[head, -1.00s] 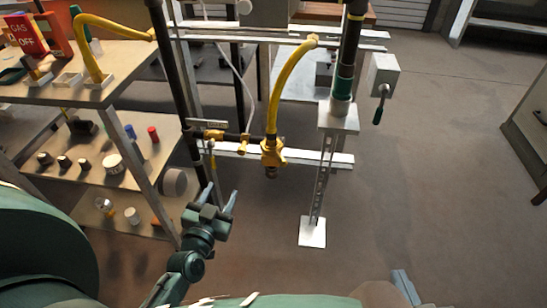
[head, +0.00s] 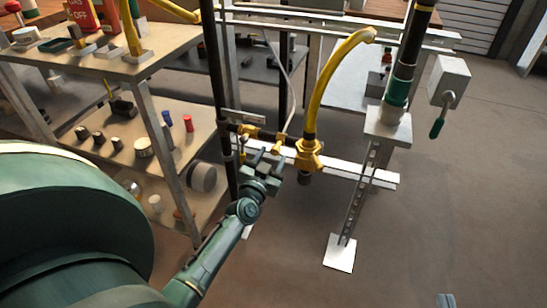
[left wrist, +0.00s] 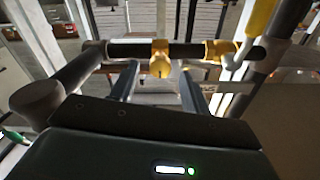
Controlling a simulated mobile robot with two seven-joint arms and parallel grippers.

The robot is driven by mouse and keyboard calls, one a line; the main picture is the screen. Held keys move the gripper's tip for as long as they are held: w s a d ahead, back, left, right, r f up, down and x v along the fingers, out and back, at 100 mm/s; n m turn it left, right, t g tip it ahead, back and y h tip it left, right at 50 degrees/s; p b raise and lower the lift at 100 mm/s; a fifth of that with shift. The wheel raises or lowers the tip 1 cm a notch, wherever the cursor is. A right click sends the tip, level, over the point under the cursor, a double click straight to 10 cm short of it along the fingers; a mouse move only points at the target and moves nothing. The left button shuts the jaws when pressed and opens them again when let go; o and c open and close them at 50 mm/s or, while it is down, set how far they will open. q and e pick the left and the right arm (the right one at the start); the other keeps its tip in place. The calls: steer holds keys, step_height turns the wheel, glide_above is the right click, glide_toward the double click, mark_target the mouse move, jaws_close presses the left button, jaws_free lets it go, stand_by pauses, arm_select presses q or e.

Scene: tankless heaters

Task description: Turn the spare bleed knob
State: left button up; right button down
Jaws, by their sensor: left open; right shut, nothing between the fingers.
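A dark horizontal pipe with yellow-brass fittings runs between the black post and the yellow hose. A small brass knob (left wrist: 160,58) sits on this pipe in the left wrist view, and a brass fitting shows there in the head view (head: 250,131). I cannot tell for sure that it is the spare bleed knob. My left gripper (head: 268,154) is open just in front of the pipe. In the left wrist view its two fingers (left wrist: 158,88) point at the pipe, one each side of the knob's line, with nothing between them.
The yellow hose (head: 327,83) rises from a brass valve (head: 308,153) right of my left gripper. A wooden shelf unit (head: 85,75) with several small parts stands left. A grey box with a green-handled lever (head: 449,80) is at right. The right floor is open.

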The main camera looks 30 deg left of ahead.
arm_select(q)
steer(key=shift+x, duration=1.05)
steer(key=c, duration=1)
